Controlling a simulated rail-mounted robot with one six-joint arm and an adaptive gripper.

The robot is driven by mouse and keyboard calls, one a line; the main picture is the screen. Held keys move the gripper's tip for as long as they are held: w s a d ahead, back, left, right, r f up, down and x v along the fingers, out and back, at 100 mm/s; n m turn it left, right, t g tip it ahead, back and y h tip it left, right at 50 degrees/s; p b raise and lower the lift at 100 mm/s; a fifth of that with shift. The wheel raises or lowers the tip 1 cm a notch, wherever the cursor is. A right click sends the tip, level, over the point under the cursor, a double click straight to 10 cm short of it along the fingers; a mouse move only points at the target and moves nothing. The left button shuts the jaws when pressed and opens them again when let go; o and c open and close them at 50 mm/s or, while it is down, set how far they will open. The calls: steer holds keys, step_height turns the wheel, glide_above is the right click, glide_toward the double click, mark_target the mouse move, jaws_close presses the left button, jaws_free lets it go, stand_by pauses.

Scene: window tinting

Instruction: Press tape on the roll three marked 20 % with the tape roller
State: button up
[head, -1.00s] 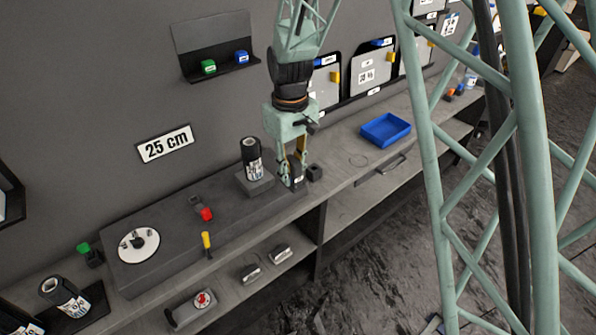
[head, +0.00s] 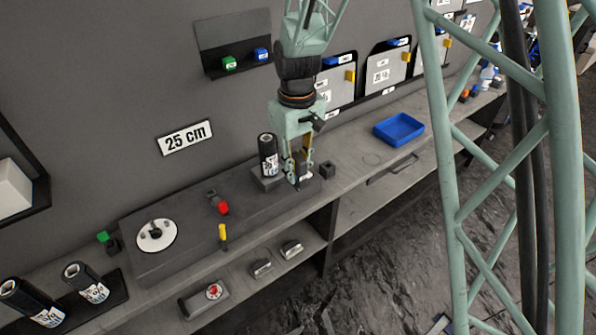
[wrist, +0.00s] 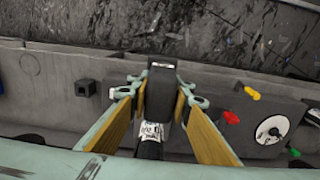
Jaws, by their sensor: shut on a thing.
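My gripper (head: 302,178) points down over the dark bench platform, just right of an upright black roll (head: 268,146). In the wrist view its yellow-padded fingers are shut on a dark, blocky thing, which looks like the tape roller (wrist: 162,76). The roll has a white label that I cannot read clearly. It stands on a small dark block (head: 266,184). In the wrist view the roll (wrist: 150,150) shows below the held tool, between the fingers. I cannot tell whether the tool touches the roll.
The platform carries a white disc (head: 156,235), a red part (head: 223,208) and a yellow-handled tool (head: 223,235). A small black block (head: 327,169) and a blue tray (head: 399,129) are to the right.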

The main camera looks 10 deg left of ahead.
steer(key=w+a+p, duration=0.2)
steer(key=w+a, duration=0.2)
steer(key=a, duration=0.1)
steer(key=shift+w, duration=0.35)
stand_by(0.4)
steer(key=shift+w+a+p, duration=0.5)
steer(key=shift+w+a, duration=0.65)
steer(key=shift+a, duration=0.3)
stand_by(3.5)
steer(key=shift+d, duration=0.1)
steer(key=shift+s+d+b, duration=1)
steer(key=shift+s+d, duration=1)
steer(key=shift+d, duration=0.15)
